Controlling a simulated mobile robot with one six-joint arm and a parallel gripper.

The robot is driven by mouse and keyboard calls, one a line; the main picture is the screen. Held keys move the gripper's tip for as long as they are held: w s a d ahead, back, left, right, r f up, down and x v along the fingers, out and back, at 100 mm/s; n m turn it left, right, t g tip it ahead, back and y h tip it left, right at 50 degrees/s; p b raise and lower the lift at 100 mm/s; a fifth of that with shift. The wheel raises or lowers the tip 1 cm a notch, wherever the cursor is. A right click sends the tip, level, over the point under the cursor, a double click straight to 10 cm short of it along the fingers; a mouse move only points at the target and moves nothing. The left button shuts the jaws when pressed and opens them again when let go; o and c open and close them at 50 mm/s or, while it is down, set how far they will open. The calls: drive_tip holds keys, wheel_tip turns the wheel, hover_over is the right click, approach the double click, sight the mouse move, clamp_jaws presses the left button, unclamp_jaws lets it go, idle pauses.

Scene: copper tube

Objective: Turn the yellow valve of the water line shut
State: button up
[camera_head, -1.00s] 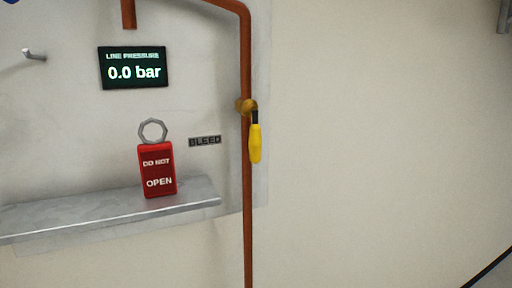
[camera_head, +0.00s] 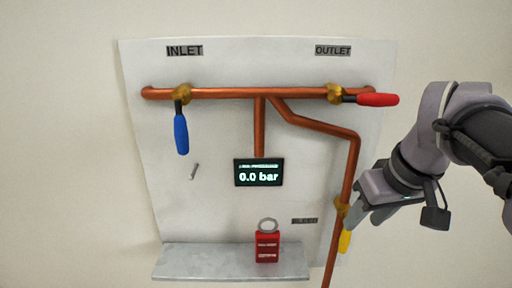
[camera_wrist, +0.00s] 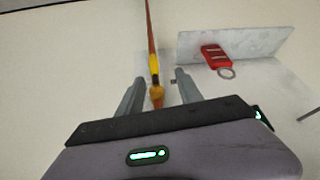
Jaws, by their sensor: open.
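The yellow valve handle (camera_head: 345,241) hangs down along the copper drain pipe, below its brass body (camera_head: 342,209) at the right of the panel. My gripper (camera_head: 357,218) is at this valve, coming from the right and partly covering it. In the wrist view my gripper (camera_wrist: 155,82) is open, with one finger on each side of the yellow handle (camera_wrist: 154,66) and brass body (camera_wrist: 157,97). Gaps show on both sides there, and the fingers do not appear closed on it. The full contact area is hard to see.
A blue handle (camera_head: 181,134) hangs down at the inlet; a red handle (camera_head: 378,99) points sideways at the outlet. The display (camera_head: 259,172) reads 0.0 bar. A hook (camera_head: 195,171) sticks out at left.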

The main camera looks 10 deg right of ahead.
sight(349, 237)
drive_tip(key=x, duration=0.5)
drive_tip(key=d+x, duration=0.1)
drive_tip(key=x, duration=0.4)
drive_tip(key=d+b+x, duration=0.1)
drive_tip(key=x, duration=0.4)
drive_tip(key=shift+w, duration=0.45)
drive_tip(key=shift+r, duration=0.1)
clamp_jaws()
idle(0.5)
